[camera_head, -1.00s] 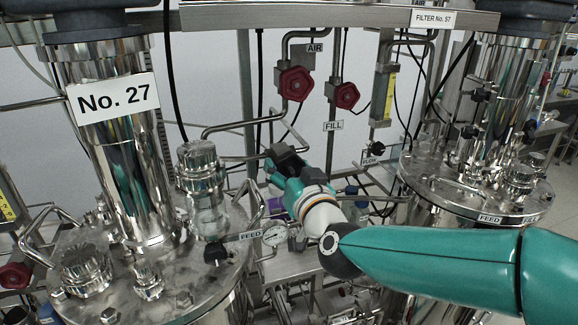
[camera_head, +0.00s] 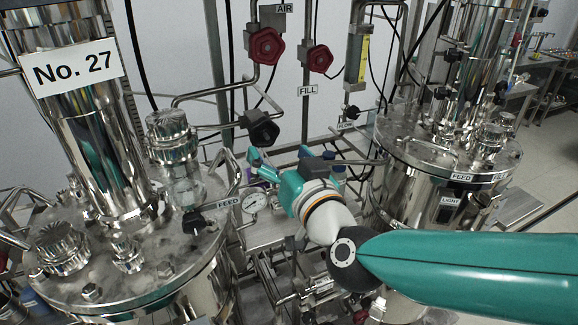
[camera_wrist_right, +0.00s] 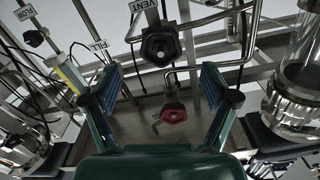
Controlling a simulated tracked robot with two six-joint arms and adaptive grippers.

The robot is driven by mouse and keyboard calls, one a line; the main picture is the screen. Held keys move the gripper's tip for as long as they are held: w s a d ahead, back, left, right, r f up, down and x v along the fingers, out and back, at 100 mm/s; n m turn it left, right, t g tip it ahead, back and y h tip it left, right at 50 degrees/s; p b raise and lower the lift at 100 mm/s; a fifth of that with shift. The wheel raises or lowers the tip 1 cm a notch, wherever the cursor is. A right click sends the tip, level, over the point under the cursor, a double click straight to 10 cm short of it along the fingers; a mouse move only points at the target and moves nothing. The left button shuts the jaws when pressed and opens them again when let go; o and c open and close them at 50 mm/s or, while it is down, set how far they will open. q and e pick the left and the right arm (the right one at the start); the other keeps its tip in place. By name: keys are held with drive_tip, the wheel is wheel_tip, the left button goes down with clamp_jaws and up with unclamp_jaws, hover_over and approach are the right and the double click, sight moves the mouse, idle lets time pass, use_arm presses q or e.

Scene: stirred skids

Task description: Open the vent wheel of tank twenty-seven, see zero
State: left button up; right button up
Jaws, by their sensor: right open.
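Tank No. 27 (camera_head: 150,265) stands at left in the head view, under its number plate (camera_head: 72,67). A black handwheel (camera_head: 262,130) is on piping right of its column. In the right wrist view, the black wheel (camera_wrist_right: 160,45) sits below a VENT label (camera_wrist_right: 143,5). My right gripper (camera_head: 275,168) is below the wheel in the head view. The wrist view shows my right gripper (camera_wrist_right: 160,80) open and empty; the black wheel is beyond the fingertips, above the middle. A round gauge (camera_head: 254,201) is too small to read. My left gripper is not in view.
Red wheels (camera_head: 266,46) and (camera_head: 320,58) are on the back piping near the AIR and FILL labels. A red wheel (camera_wrist_right: 172,115) shows between my fingers, farther back. A second tank (camera_head: 420,190) stands at right. Pipes and hoses crowd the gripper.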

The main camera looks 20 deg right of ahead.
drive_tip(key=s, duration=0.3)
drive_tip(key=shift+s, duration=0.35)
drive_tip(key=shift+f, duration=0.15)
wheel_tip(320, 180, down, 32)
drive_tip(key=w+a+r+n+g+y, duration=0.1)
drive_tip(key=w+a+n+g+y, duration=0.15)
drive_tip(key=g, duration=0.65)
drive_tip(key=s+a+f+m+g, duration=0.2)
drive_tip(key=s+f+g, duration=0.6)
drive_tip(key=s+f, duration=1.1)
wheel_tip(320, 180, down, 4)
drive_tip(key=shift+y, duration=0.45)
